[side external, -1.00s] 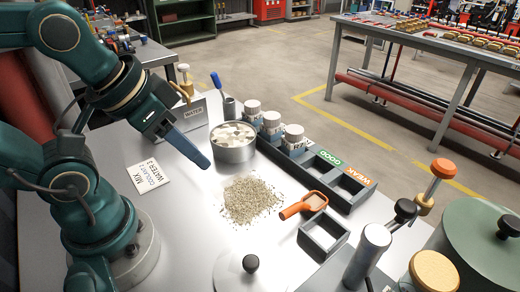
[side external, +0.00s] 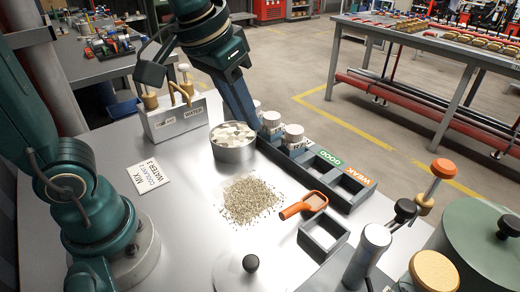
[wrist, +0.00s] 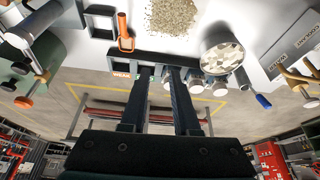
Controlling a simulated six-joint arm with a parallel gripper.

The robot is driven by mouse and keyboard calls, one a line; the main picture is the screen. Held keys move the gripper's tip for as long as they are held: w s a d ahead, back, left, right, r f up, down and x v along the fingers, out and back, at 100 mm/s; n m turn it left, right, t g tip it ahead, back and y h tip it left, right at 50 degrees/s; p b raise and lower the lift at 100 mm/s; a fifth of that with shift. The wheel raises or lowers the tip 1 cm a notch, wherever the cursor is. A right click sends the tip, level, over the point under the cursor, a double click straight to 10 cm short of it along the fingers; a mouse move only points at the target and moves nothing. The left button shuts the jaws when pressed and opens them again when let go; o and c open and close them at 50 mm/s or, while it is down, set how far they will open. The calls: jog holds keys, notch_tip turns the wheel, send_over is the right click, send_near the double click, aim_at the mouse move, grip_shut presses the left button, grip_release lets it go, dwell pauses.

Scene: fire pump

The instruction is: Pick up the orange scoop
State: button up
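The orange scoop (side external: 291,211) lies on the white tabletop between the pile of granules and the small square grey box. Its handle points left and its bowl lies toward the black tray. In the wrist view, the scoop (wrist: 122,24) is at the upper left, beyond my fingers and apart from them. My gripper (side external: 255,125) is above the far end of the tray, behind the pot, away from the scoop. The wrist view shows the two dark fingers of my gripper (wrist: 161,72) spread apart with nothing between them.
A granule pile (side external: 250,200) lies left of the scoop. The square box (side external: 324,237) stands close to it. The tray (side external: 335,184) holds white-capped jars. A pot of pale chunks (side external: 234,154) and a WATER holder (side external: 178,121) stand farther back. Metal posts and a green tank (side external: 485,245) crowd the right.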

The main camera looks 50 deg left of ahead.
jog(key=w+d+f+m+g, duration=0.1)
jog(key=w+d+f+g, duration=0.1)
jog(key=w+d+f, duration=0.35)
jog(key=g, duration=0.1)
send_over(301, 208)
jog(key=w+a, duration=0.2)
notch_tip(301, 208, down, 4)
jog(key=shift+m+g+y, duration=0.6)
jog(key=shift+m, duration=0.1)
jog(key=f, duration=0.1)
jog(key=d+f, duration=0.1)
jog(key=f, duration=0.1)
jog(key=s+f, duration=0.1)
jog(key=shift+d+f, duration=0.4)
jog(key=shift+s+f, duration=0.1)
jog(key=shift+f, duration=0.55)
jog(key=shift+a+f, duration=0.15)
jog(key=shift+f, duration=0.85)
jog(key=shift+a+f, duration=0.1)
jog(key=shift+f, duration=0.85)
grip_shut()
